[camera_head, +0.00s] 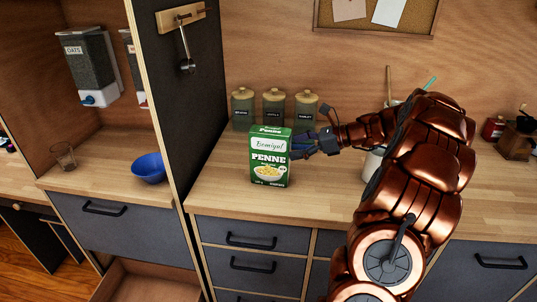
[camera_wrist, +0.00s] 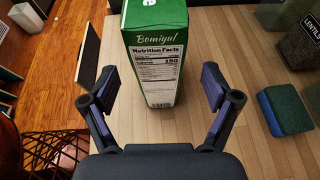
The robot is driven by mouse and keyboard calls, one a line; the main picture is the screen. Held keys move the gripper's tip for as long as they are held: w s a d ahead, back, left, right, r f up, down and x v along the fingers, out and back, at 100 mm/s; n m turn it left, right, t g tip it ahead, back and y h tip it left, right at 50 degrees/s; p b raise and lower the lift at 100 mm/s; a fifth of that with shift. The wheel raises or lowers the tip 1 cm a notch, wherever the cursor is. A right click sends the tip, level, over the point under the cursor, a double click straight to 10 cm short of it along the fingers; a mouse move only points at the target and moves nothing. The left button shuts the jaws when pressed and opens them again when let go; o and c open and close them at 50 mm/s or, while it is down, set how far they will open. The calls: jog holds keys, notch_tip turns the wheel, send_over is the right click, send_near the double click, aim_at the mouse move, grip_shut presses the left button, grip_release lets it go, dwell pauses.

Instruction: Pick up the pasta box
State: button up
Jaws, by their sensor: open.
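The pasta box (camera_head: 270,158), green and white with "PENNE" on its front, stands upright on the wooden counter (camera_head: 225,185) near its front edge. In the wrist view the pasta box (camera_wrist: 157,60) shows its narrow side with the nutrition label, ahead of and between the finger pads. My gripper (camera_head: 308,143) is at the right of the box in the head view, level with its upper half. In the wrist view my gripper (camera_wrist: 160,92) is open, with a finger on either side of the box and gaps between pads and box. Nothing is held.
Three lidded jars (camera_head: 274,107) stand behind the box along the back wall. A blue and green sponge (camera_wrist: 285,110) lies on the counter at the right of the wrist view. A dark partition (camera_head: 190,95) rises left of the box, with a blue bowl (camera_head: 149,168) beyond it.

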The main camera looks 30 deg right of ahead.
aim_at(277, 150)
jog(key=p+x, duration=0.1)
jog(key=x, duration=0.5)
jog(key=shift+w+a+p, duration=0.15)
jog(key=shift+a+p, duration=0.15)
jog(key=shift+c, duration=0.2)
grip_shut()
dwell(0.3)
